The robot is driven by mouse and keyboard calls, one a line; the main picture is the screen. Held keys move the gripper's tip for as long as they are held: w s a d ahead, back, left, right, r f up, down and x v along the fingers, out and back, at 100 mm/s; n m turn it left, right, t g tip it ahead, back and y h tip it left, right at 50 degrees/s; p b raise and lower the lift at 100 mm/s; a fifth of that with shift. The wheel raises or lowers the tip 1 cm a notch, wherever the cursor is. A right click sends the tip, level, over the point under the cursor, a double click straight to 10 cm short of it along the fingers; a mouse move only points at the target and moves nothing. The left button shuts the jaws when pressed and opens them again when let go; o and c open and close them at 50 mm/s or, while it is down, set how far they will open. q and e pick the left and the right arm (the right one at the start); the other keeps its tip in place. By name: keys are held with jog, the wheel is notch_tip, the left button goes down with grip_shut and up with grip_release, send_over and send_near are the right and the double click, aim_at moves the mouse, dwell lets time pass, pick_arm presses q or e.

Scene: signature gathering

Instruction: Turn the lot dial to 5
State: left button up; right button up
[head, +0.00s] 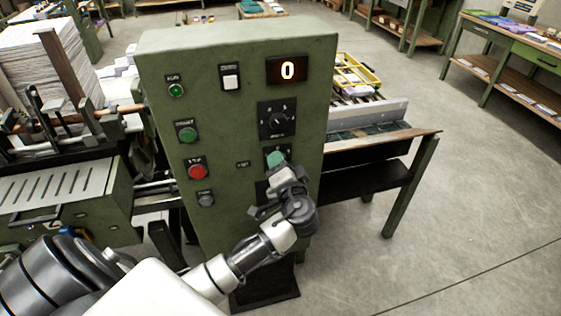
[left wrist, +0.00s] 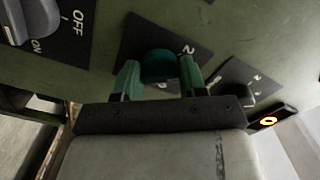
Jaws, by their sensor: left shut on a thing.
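A green control panel (head: 225,130) stands upright in front of me. Its lit display (head: 287,70) reads 0. One dial (head: 278,120) with a black plate sits below the display. My left gripper (head: 276,162) is at a second dial just under it. In the left wrist view my left gripper (left wrist: 159,75) has its two green fingers shut on this dial's dark green knob (left wrist: 158,62). Its black plate (left wrist: 140,35) shows a 2 near the knob; the other marks and the pointer are hidden or unclear. I cannot read which dial is the lot dial.
An ON/OFF switch (left wrist: 35,20) is close beside the held dial. Green (head: 186,133) and red (head: 197,171) buttons are on the panel's left side. A conveyor table (head: 380,140) extends right, and a paper stack (head: 30,60) stands left. The floor at right is clear.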

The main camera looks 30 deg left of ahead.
pick_arm(q)
jog(key=m+p, duration=0.2)
jog(key=m, duration=0.3)
jog(key=shift+m+p, duration=0.35)
jog(key=shift+m, duration=0.35)
jog(key=o, duration=0.9)
jog(key=shift+d, duration=0.1)
